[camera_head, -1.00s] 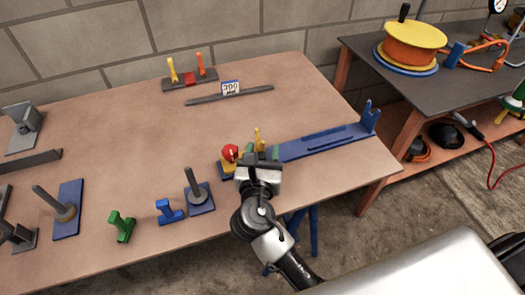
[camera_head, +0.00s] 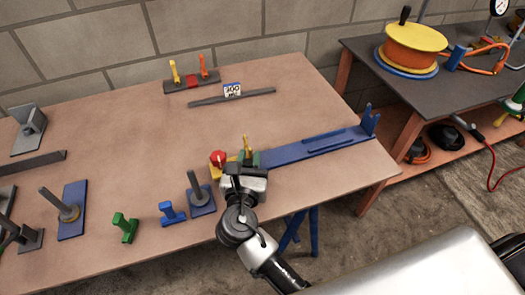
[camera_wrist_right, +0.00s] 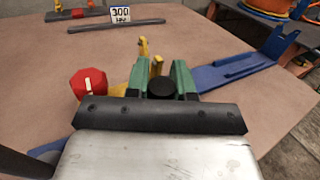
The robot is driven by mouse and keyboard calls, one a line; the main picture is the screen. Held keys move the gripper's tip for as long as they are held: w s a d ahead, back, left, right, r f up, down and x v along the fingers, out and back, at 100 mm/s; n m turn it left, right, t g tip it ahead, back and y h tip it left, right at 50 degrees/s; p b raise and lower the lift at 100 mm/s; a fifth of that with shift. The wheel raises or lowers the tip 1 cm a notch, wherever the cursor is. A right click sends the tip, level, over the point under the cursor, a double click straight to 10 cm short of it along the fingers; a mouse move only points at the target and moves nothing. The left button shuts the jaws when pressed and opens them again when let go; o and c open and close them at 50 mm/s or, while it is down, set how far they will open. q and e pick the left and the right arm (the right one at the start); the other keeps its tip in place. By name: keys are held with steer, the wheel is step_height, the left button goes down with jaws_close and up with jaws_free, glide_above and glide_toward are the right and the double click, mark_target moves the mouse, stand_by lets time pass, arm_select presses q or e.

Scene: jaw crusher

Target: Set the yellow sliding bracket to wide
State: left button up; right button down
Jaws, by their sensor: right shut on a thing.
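The yellow sliding bracket (camera_head: 246,146) sits at the left end of the blue rail (camera_head: 290,152). Its red knob (camera_head: 218,157) stands at its left side, and both also show in the wrist view, the bracket (camera_wrist_right: 142,48) and the knob (camera_wrist_right: 89,84). My right gripper (camera_head: 245,160) is shut on the bracket, with its green fingertips (camera_wrist_right: 160,75) on either side of a yellow upright part. The fingers and wrist hide the bracket's lower part. My left gripper is not in view.
The rail runs right to a blue upright stop (camera_head: 370,120). A blue base with a grey post (camera_head: 197,190), a small blue block (camera_head: 172,213) and a green block (camera_head: 124,228) stand to the left. A "300" sign (camera_head: 233,90) stands behind. The table's middle is clear.

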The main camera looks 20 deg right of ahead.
steer(key=shift+a, duration=1.05)
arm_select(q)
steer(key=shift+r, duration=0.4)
arm_select(e)
steer(key=c, duration=1)
jaws_free()
steer(key=shift+a, duration=0.15)
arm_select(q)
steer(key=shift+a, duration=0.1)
arm_select(e)
steer(key=shift+o, duration=0.2)
steer(key=shift+s, duration=0.15)
steer(key=v, duration=1)
steer(key=shift+s+a, duration=0.1)
steer(key=shift+s, duration=0.2)
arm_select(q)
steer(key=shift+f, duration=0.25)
